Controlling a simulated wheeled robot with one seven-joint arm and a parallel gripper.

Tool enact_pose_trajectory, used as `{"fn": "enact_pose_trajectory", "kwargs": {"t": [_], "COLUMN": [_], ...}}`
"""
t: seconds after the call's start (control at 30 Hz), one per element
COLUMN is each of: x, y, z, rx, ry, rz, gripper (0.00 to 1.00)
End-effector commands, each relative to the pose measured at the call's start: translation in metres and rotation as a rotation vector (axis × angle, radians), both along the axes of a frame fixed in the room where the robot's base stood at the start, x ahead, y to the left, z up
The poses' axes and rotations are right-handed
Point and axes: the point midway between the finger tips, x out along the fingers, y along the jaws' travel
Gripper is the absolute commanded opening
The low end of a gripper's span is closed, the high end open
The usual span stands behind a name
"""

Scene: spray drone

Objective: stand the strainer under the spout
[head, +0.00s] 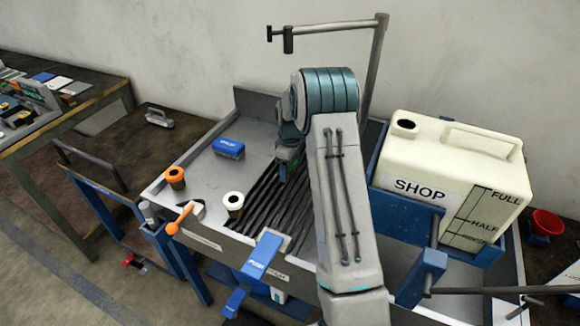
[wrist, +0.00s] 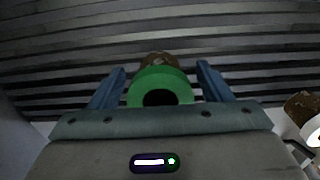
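Small brown cup-shaped pieces with coloured rims look like strainers. A green-rimmed one (wrist: 160,87) lies between the two blue fingers of my gripper (wrist: 160,80) in the wrist view, with a visible gap on each side. My gripper (head: 288,168) is open, low over the dark slats, partly hidden by my arm in the head view. A white-rimmed one (head: 234,204) stands upright at the slats' left edge; it also shows at the right of the wrist view. An orange-rimmed one (head: 175,176) stands farther left. A grey overhead pipe with a short downturned spout (head: 288,40) rises behind my arm.
The dark slatted grate (head: 262,196) sits in a grey bench top. A blue block (head: 229,148) lies behind the cups, and an orange-handled tool (head: 184,216) lies at the front left edge. A large cream jug (head: 450,170) stands on the right in a blue holder.

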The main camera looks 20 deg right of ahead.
Motion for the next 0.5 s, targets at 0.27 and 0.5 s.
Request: {"fn": "enact_pose_trajectory", "kwargs": {"t": [0.27,0.5], "x": [0.0,0.001], "y": [0.0,0.0], "z": [0.003,0.036], "rx": [0.0,-0.001], "ry": [0.0,-0.005], "rz": [0.0,-0.001], "gripper": [0.71,0.71]}}
